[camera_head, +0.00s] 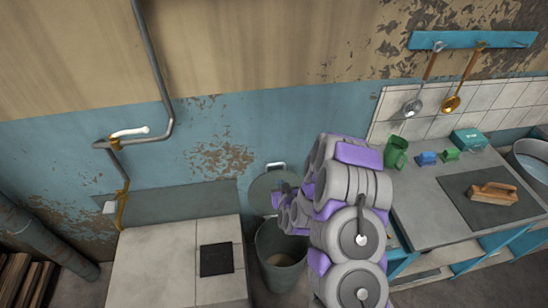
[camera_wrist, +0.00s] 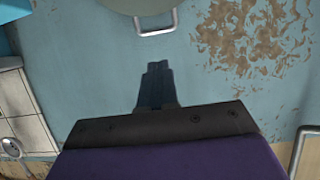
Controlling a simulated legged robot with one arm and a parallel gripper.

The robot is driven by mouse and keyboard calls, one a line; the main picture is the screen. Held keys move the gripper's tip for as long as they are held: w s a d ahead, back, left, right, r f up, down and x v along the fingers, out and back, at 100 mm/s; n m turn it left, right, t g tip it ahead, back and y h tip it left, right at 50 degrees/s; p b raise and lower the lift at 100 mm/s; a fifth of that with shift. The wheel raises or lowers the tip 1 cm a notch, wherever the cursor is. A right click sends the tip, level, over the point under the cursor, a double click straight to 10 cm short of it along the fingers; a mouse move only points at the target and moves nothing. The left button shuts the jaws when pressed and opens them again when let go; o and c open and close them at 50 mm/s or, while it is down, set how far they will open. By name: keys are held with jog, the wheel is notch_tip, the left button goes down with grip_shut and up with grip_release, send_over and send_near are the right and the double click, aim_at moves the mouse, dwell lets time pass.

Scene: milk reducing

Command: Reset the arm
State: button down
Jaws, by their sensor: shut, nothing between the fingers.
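My gripper (camera_wrist: 155,80) shows in the wrist view with its two dark fingers together and nothing between them. It points at the blue wall, apart from the things around it. In the head view my grey and purple arm is raised in front of the gap between the two counters. The arm's far end is small there and its fingers cannot be made out.
A bin (camera_head: 281,278) stands on the floor behind my arm, its round lid (camera_head: 266,187) raised against the wall. A left counter (camera_head: 160,262) and a right counter (camera_head: 425,218) flank it.

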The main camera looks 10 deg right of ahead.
jog(key=shift+a, duration=0.1)
jog(key=s+a+r+n+g+y, duration=0.25)
jog(key=s+r+g, duration=0.45)
jog(key=s+r, duration=0.6)
jog(key=s+d+r+m+g+h, duration=0.1)
jog(key=s+r+g, duration=0.3)
jog(key=s, duration=1.1)
jog(key=s+d+r+m+g+h, duration=0.1)
jog(key=s+r+g, duration=0.3)
jog(key=s+r, duration=0.7)
jog(key=s+d, duration=0.1)
jog(key=s, duration=0.3)
jog(key=shift+s, duration=0.35)
jog(key=shift+m+h, duration=0.25)
